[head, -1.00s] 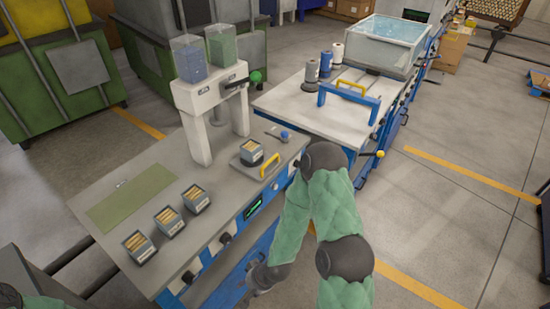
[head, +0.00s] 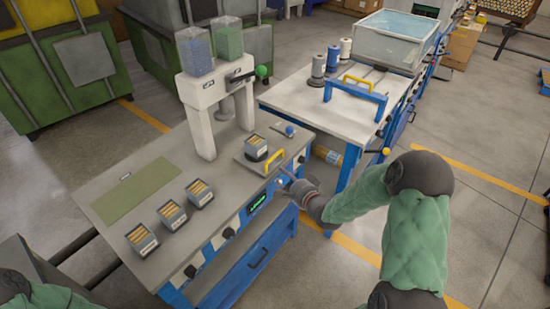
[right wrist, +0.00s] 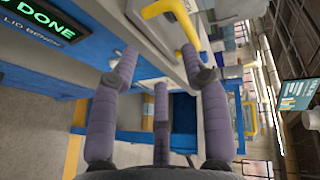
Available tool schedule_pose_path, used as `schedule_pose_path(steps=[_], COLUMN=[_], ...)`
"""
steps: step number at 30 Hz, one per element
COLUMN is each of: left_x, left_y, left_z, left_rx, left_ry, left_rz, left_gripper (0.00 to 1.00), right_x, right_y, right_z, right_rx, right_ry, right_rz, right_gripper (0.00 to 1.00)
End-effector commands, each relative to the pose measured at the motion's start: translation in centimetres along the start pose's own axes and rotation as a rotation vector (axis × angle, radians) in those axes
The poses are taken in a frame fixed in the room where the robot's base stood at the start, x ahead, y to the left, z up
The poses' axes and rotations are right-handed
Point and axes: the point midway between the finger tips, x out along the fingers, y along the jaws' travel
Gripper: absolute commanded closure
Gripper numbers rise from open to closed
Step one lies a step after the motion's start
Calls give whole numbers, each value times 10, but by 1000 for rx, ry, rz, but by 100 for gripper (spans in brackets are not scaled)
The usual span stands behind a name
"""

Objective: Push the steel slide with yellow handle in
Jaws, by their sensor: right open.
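The steel slide (head: 245,165) is a grey plate at the right end of the near bench. Its yellow handle (head: 273,163) stands at the bench's front edge. A dark cup of wooden pieces (head: 256,147) sits on the slide. My right gripper (head: 285,177) is open and empty, just in front of and slightly below the handle. In the right wrist view, my spread fingers (right wrist: 160,70) point toward the yellow handle (right wrist: 188,35), with the right fingertip close to its lower end; I cannot tell whether they touch. My left gripper is out of view.
A white dispenser (head: 203,110) with two clear hoppers stands behind the slide. Several cups of wooden pieces (head: 172,215) line the bench's left part, near a green mat (head: 133,190). A second table (head: 320,115) with a blue frame and another yellow handle (head: 357,82) stands behind.

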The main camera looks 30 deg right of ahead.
Motion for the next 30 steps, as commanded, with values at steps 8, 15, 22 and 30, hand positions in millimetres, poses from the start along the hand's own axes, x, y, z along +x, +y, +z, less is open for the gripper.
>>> schedule_pose_path(steps=[8, 15, 22, 30], left_x=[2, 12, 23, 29], left_y=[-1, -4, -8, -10], left_z=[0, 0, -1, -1], left_rx=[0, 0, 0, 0], left_ry=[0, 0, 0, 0], left_rz=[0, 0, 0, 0], left_gripper=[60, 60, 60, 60], right_x=[-4, 29, 70, 96], right_y=[-23, -24, -26, -30], right_z=[-18, -17, -18, -19], right_rx=[52, 51, 51, 51], right_ry=[18, 15, 17, 19], right_rz=[-74, -75, -74, -72], right_gripper=[54, 54, 54, 54])
